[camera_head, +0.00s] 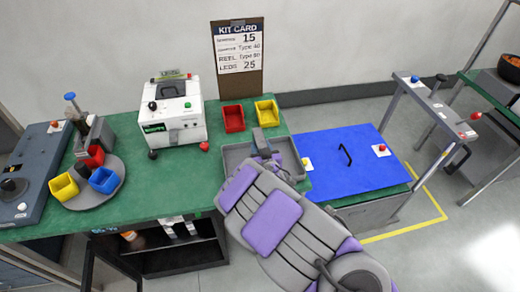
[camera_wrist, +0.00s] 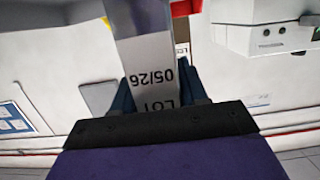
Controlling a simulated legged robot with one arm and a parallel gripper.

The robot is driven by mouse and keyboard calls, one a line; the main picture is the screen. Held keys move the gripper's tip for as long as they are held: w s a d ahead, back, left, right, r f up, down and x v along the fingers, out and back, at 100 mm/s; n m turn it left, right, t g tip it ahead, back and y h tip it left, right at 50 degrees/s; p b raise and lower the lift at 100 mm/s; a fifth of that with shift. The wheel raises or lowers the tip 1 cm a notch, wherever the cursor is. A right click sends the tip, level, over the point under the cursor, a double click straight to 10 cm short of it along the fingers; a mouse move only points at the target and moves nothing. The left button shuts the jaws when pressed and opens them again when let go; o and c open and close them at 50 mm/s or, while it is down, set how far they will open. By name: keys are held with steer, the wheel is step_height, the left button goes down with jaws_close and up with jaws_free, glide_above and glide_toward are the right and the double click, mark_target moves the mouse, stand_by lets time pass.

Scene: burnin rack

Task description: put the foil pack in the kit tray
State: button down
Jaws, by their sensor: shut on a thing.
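My gripper (camera_head: 263,153) is above the grey kit tray (camera_head: 232,154), which sits at the right end of the green bench; my arm hides much of the tray. In the wrist view my gripper (camera_wrist: 158,92) is shut on the silver-grey foil pack (camera_wrist: 150,50), with a finger on each side. The pack's label reads "LOT" and "05/26", upside down. In the head view a small grey piece that looks like the foil pack (camera_head: 260,137) sticks up from the gripper. Whether it touches the tray cannot be told.
Red (camera_head: 233,118) and yellow (camera_head: 266,112) bins stand behind the tray. A white machine (camera_head: 174,112) stands left of it. A round turntable (camera_head: 88,188) with several bins is further left. A blue panel with a black handle (camera_head: 347,174) lies right of the tray. The kit card (camera_head: 238,50) stands behind.

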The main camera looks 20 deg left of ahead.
steer(key=shift+d, duration=0.75)
steer(key=c, duration=1)
jaws_free()
steer(key=shift+a, duration=0.15)
steer(key=shift+c, duration=0.2)
steer(key=o, duration=0.4)
steer(key=shift+a+f, duration=0.2)
steer(key=shift+a, duration=0.3)
steer(key=shift+o, duration=0.2)
steer(key=p+v, duration=1.2)
steer(key=p, duration=0.1)
steer(key=shift+d+r, duration=0.2)
steer(key=shift+r, duration=0.05)
steer(key=shift+f, duration=0.1)
